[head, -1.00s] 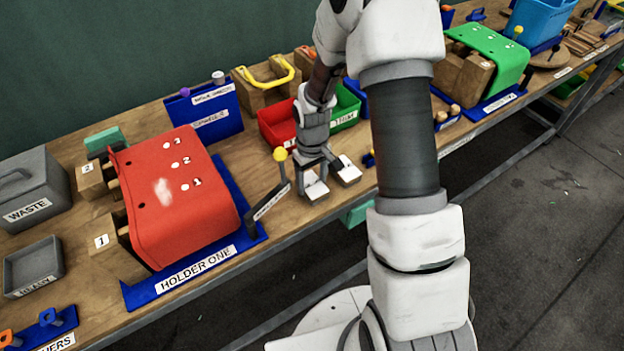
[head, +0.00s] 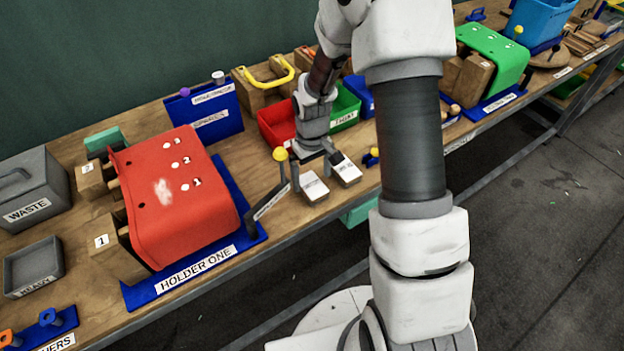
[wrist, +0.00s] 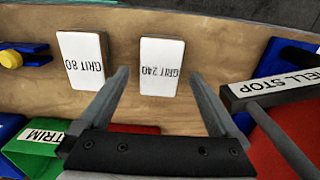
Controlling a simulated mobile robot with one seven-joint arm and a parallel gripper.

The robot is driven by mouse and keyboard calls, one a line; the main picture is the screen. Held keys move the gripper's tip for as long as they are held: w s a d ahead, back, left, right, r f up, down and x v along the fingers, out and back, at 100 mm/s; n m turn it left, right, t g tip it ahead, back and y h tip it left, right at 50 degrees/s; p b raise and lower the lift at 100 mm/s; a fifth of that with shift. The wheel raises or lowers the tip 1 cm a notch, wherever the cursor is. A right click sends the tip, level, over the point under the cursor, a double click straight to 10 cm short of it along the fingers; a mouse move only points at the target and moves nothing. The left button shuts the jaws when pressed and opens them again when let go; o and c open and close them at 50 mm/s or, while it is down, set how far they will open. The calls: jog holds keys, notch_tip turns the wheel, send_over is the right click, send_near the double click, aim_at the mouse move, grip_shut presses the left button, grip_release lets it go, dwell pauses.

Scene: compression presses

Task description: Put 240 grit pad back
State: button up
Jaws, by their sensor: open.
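The grit 240 pad (wrist: 161,66) is a white labelled block lying flat on the wooden bench. In the head view it is the left one (head: 314,188) of two white blocks near the bench's front edge. The grit 80 pad (wrist: 83,59) lies beside it with a gap between them, and it also shows in the head view (head: 346,170). My gripper (wrist: 160,76) is open and empty. In the wrist view its two fingers point towards the grit 240 pad, one on each side of its near end, apart from it.
The shell stop (head: 270,199), with a yellow knob, stands close to the left of the pads. Red (head: 275,124) and green (head: 345,108) bins stand behind my gripper. The red press on holder one (head: 175,195) is further left.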

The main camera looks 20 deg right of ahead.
notch_tip(320, 180, up, 11)
notch_tip(320, 180, up, 12)
jog(key=m+t, duration=0.1)
jog(key=t, duration=0.1)
send_over(312, 185)
jog(key=s, duration=0.7)
jog(key=s+r+m+t, duration=0.1)
jog(key=s+r, duration=0.2)
jog(key=s, duration=0.3)
jog(key=s+r+m+t, duration=0.1)
jog(key=s+r+t, duration=0.1)
jog(key=s, duration=0.5)
jog(key=shift+r+m+t, duration=0.3)
jog(key=shift+r, duration=0.55)
jog(key=shift+s, duration=0.15)
